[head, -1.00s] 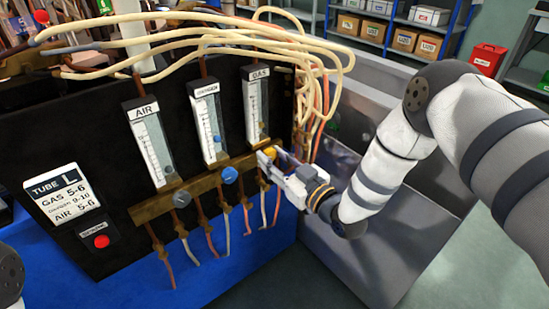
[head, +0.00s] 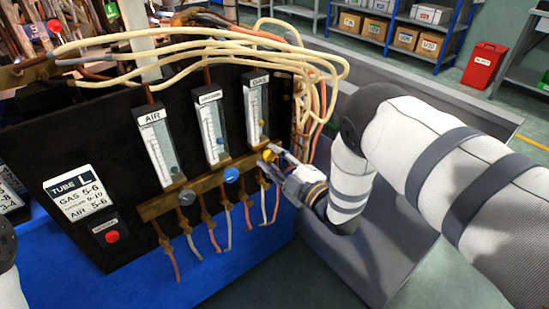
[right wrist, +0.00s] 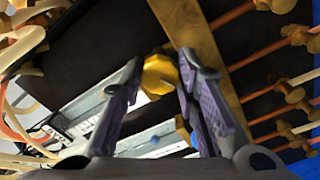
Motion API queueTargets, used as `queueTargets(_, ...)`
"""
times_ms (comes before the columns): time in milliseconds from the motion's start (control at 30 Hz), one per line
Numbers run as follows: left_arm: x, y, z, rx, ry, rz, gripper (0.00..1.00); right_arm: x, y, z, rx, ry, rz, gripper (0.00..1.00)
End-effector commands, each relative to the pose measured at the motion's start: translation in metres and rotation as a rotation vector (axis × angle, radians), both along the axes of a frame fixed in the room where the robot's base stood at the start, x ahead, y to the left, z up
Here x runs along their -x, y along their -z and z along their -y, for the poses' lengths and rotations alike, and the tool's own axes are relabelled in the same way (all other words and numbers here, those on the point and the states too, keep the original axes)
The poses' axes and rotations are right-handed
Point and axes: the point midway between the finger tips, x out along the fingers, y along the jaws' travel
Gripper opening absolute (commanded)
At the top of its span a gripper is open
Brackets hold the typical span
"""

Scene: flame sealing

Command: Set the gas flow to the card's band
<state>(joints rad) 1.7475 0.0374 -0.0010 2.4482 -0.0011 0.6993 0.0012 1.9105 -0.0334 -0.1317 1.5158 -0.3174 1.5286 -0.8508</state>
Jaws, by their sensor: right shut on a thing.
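A black panel (head: 105,160) carries three upright flow tubes labelled AIR (head: 160,150), oxygen (head: 213,128) and GAS (head: 256,108). A card (head: 78,195) on the panel reads TUBE L, GAS 5-6, AIR 5-6; its middle line looks like 9-10. The yellow gas knob (right wrist: 160,73) sits under the GAS tube on a brass bar. My right gripper (head: 272,158) is shut on this knob, a finger on each side in the right wrist view. The gas float's height is too small to read. My left gripper is out of view.
A blue knob (head: 231,174) and a grey knob (head: 186,197) sit to the left on the brass bar (head: 160,205). A red button (head: 112,236) is below the card. Loose cream hoses loop above the tubes and hang down at the panel's right.

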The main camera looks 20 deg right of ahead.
Motion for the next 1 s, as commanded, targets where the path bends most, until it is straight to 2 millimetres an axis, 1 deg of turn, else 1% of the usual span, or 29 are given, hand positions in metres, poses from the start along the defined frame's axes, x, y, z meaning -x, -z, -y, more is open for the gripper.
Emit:
queueTargets(200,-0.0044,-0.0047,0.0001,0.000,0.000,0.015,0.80,0.0005,-0.0003,-0.0004,0.179,-0.001,0.063,0.01)
queueTargets(500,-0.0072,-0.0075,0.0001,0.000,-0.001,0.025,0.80,0.0005,0.0000,0.0002,0.366,-0.001,0.131,0.01)
queueTargets(733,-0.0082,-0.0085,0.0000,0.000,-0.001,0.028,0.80,0.0002,0.0000,0.0008,0.445,0.001,0.159,0.01)
queueTargets(1000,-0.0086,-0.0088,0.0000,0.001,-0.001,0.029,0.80,0.0004,0.0005,0.0011,0.477,0.002,0.170,0.01)
